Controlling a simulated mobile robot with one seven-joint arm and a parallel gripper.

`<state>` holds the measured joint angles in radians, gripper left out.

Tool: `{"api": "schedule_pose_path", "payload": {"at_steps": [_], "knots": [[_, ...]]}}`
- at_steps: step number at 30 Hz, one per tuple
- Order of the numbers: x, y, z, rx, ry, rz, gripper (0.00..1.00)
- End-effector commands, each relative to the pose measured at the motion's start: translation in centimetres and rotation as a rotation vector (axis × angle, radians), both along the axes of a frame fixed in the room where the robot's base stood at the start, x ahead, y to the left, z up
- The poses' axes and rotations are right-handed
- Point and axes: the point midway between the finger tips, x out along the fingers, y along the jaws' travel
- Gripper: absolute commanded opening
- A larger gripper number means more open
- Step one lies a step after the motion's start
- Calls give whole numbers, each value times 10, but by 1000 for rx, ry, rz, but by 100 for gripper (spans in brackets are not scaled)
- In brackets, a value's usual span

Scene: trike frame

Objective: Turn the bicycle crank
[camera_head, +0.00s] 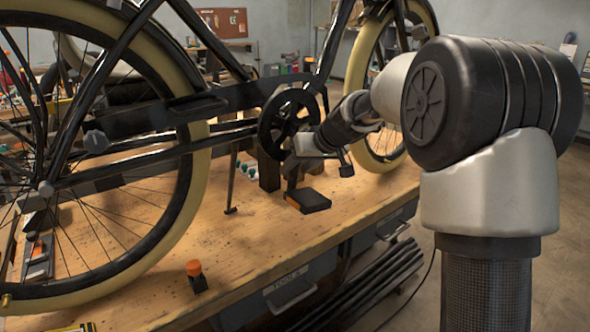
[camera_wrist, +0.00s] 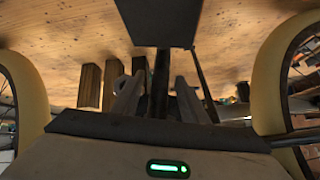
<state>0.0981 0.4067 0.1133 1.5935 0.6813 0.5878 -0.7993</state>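The black bicycle stands on a wooden workbench. Its dark chainring (camera_head: 287,120) sits at the middle of the frame, with a black pedal (camera_head: 308,200) hanging low on the near side. My gripper (camera_head: 299,161) is at the near crank arm, just above that pedal. In the wrist view the dark crank arm (camera_wrist: 160,85) runs between the two grey fingers of my gripper (camera_wrist: 159,92), and the pedal (camera_wrist: 158,20) is beyond them. The fingers stand apart; I see no clear firm contact on the crank arm. In the head view my arm hides part of the crank.
The workbench top (camera_head: 240,262) is mostly bare near the pedal. An orange-capped item (camera_head: 195,276) stands near its front edge. The rear wheel (camera_head: 203,170) is at left, and the front wheel (camera_head: 428,20) is behind my arm. Wooden blocks (camera_wrist: 90,86) show beside the crank.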

Motion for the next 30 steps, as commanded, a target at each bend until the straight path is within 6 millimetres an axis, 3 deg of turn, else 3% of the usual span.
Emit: {"api": "schedule_pose_path", "payload": {"at_steps": [15,21,30], "knots": [[-70,-48,90,-2,-4,-3,40],[-85,-58,108,-2,-1,-1,40],[-90,-60,112,-1,-1,0,40]]}}
